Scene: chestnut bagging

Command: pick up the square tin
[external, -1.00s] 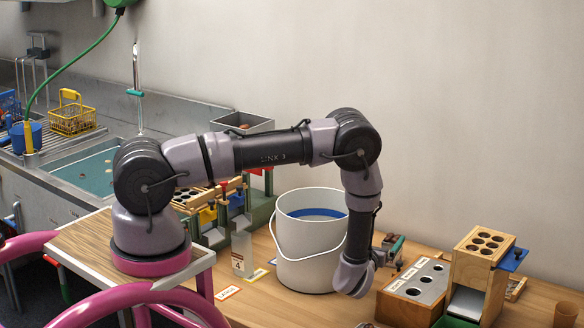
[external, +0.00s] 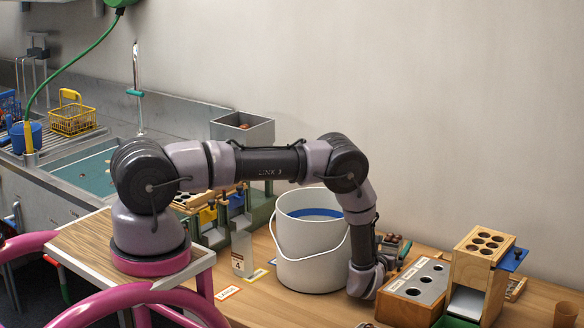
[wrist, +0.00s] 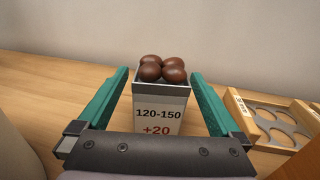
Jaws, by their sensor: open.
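The square tin (wrist: 160,112) stands upright in the middle of the wrist view. It is grey, labelled "120-150" and "+20", and several brown chestnuts (wrist: 163,68) are heaped at its top. My gripper (wrist: 160,76) is open, with one green finger on the left of the tin and one on the right. Gaps show between the fingers and the tin's upper sides. The tin's lower front is hidden behind the gripper body. In the external view the gripper end is low behind the white bucket and wooden block, and the tin cannot be made out clearly.
The white bucket (external: 312,255) stands left of my wrist. A wooden block with a holed grey top (external: 405,308) and a taller wooden stand (external: 487,245) are to the right. A wooden frame with round holes (wrist: 280,121) lies right of the tin. Bare table shows at left.

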